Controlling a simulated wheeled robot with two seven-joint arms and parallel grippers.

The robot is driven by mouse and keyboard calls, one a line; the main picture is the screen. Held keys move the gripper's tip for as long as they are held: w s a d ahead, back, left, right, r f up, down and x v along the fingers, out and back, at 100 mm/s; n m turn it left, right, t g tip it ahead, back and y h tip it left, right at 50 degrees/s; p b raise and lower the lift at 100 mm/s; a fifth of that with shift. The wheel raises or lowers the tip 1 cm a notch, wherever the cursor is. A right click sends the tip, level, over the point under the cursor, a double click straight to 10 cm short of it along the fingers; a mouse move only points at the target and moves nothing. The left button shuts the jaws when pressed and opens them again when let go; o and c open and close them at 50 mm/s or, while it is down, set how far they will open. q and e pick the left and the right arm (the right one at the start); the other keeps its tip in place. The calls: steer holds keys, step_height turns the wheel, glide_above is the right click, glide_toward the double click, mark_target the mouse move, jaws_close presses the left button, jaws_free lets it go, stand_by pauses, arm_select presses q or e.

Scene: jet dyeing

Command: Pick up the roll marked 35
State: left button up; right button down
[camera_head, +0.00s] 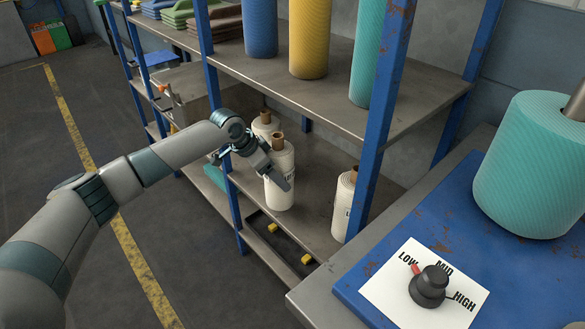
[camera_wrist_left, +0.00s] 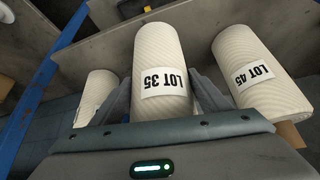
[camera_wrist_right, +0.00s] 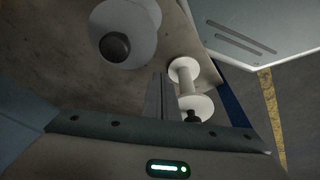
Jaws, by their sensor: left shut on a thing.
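The white roll marked LOT 35 (camera_wrist_left: 163,65) is between the two fingers of my left gripper (camera_wrist_left: 160,100), which is shut on it. In the head view my left gripper (camera_head: 268,168) is at the upper side of this white roll (camera_head: 279,196), which has a brown core on top. The roll looks upright at the lower shelf; whether it touches the shelf is hard to tell. A roll marked LOT 45 (camera_wrist_left: 260,75) is close beside it in the left wrist view. My right gripper (camera_wrist_right: 162,98) looks shut and empty; the head view does not show it.
Another white roll (camera_head: 265,124) stands behind the held one, and one (camera_head: 345,206) stands farther right. Blue posts (camera_head: 380,100) and the upper shelf (camera_head: 330,85) frame the space. A bench with a dial (camera_head: 430,287) is at right. White spools (camera_wrist_right: 187,88) show in the right wrist view.

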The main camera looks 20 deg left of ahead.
arm_select(q)
steer(key=s+a, duration=0.6)
steer(key=shift+s, duration=0.15)
steer(key=shift+a+r, duration=0.1)
steer(key=shift+r, duration=0.05)
stand_by(0.3)
